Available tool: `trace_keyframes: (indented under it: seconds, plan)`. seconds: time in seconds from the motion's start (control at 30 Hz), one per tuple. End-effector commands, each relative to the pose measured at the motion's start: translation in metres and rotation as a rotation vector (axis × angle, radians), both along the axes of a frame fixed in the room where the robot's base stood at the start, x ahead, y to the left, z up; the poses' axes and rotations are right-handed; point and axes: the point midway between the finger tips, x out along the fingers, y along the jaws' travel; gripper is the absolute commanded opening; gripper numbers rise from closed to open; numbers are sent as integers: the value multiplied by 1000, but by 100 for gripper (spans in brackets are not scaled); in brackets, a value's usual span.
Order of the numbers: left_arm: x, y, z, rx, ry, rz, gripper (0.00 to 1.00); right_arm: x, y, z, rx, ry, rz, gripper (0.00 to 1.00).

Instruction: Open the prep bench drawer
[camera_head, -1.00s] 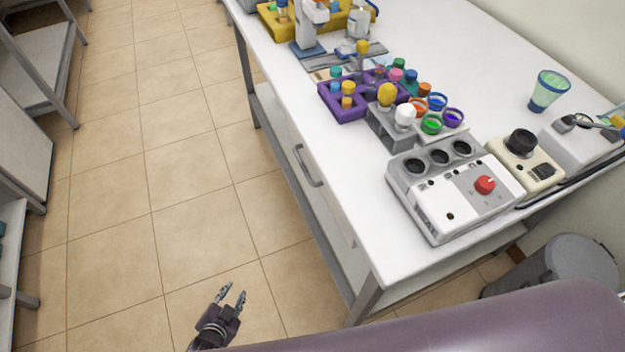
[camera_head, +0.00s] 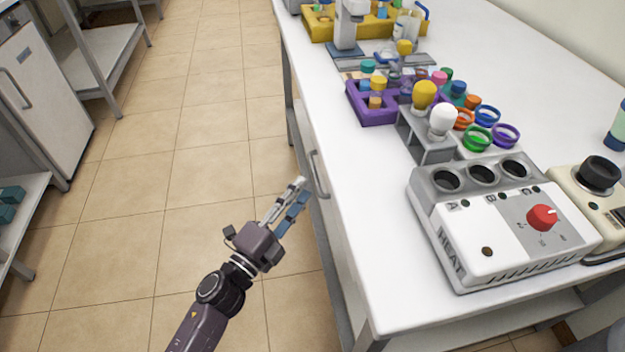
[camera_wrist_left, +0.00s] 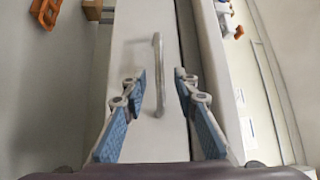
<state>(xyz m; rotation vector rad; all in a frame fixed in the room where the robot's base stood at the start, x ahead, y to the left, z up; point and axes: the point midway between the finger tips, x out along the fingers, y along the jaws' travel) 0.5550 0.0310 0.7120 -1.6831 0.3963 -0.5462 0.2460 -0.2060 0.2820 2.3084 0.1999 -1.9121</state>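The prep bench (camera_head: 372,225) has a white top and runs along the right side of the head view. Its drawer has a grey bar handle (camera_head: 318,174) on the front face, and the drawer looks shut. In the left wrist view the handle (camera_wrist_left: 159,75) stands upright in the picture against the pale drawer front (camera_wrist_left: 133,60). My left gripper (camera_head: 296,190) is just left of the handle. In the left wrist view its fingers (camera_wrist_left: 158,84) are spread, with the handle's lower end between them, apparently untouched. My right gripper does not show.
On the bench stand a white heater block (camera_head: 500,225), a purple rack (camera_head: 374,112) with capped vials, a grey rack (camera_head: 428,145) and a yellow tray (camera_head: 318,30). The tiled floor (camera_head: 180,150) left of the bench is clear. A white cabinet (camera_head: 42,100) stands at the left.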

Motion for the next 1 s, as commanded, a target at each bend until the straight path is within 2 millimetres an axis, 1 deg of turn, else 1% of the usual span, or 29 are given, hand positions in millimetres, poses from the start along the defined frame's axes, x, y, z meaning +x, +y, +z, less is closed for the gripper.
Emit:
trace_keyframes:
  seconds: [0.03, 0.1, 0.3, 0.43, 0.67, 0.9, 0.93, 1.0]
  plan:
    - [8, -5, 2, -1, -2, -1, 27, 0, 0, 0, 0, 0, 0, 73]
    - [17, -11, 4, -2, -1, -1, 27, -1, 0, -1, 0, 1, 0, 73]
    - [36, -23, 5, -2, 1, 0, 27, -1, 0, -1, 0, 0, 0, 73]
    - [41, -27, 6, -2, 3, 0, 27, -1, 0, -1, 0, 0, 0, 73]
    - [41, -27, 6, -2, 3, 0, 27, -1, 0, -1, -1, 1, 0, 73]
    - [41, -27, 6, -2, 3, 0, 2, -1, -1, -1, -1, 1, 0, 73]
    - [41, -27, 6, -2, 3, 0, 0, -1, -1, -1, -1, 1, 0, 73]
    - [41, -27, 5, -1, 3, 0, 0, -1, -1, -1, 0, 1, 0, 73]
